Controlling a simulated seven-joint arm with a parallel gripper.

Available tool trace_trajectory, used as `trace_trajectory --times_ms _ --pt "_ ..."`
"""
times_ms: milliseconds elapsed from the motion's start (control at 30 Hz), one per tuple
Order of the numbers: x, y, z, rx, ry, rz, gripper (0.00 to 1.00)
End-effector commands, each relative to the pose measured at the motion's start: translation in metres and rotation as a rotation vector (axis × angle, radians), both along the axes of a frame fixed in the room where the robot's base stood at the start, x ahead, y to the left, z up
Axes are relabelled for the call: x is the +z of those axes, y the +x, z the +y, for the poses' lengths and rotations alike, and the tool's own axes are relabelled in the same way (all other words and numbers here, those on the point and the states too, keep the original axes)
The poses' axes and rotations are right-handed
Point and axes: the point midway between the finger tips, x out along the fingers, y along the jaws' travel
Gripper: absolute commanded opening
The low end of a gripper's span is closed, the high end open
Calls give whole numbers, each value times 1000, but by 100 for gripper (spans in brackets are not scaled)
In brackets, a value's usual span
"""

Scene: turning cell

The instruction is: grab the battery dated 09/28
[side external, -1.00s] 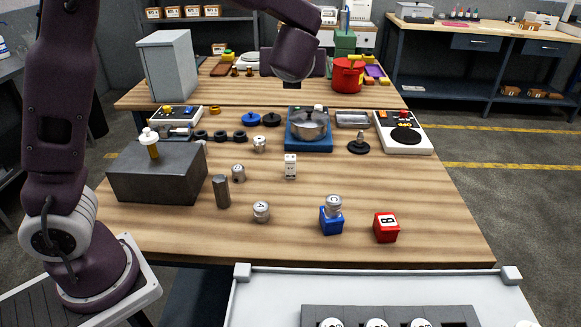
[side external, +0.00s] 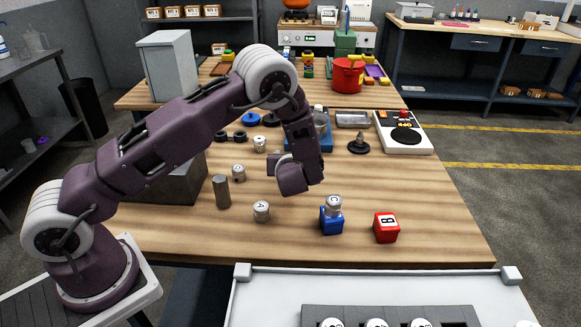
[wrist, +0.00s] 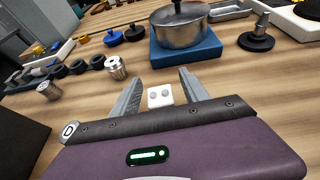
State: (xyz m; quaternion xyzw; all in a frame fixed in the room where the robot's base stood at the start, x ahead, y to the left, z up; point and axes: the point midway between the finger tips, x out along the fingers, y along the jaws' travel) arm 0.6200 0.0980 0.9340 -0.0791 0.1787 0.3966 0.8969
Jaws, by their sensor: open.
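A small white block with two round grey studs on top, battery-like, (wrist: 160,96) stands upright on the wooden table in the wrist view. No date is readable on it. My gripper (wrist: 160,76) is open, with one grey finger on each side of the block and a gap showing at both sides. In the side view my wrist and hand cover the spot where the block stood, so the block and my fingertips are hidden there.
A steel pot (wrist: 180,26) on a blue base (wrist: 186,52) stands just beyond. The table's right front is clear.

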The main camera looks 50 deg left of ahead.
Motion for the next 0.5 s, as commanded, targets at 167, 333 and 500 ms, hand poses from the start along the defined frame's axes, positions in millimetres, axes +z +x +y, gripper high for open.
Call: trace_trajectory --times_ms 167,333,500 --pt "-2 4 4 0 1 1 53" --pt "-2 3 4 0 0 0 35" --pt "-2 3 4 0 0 0 2"
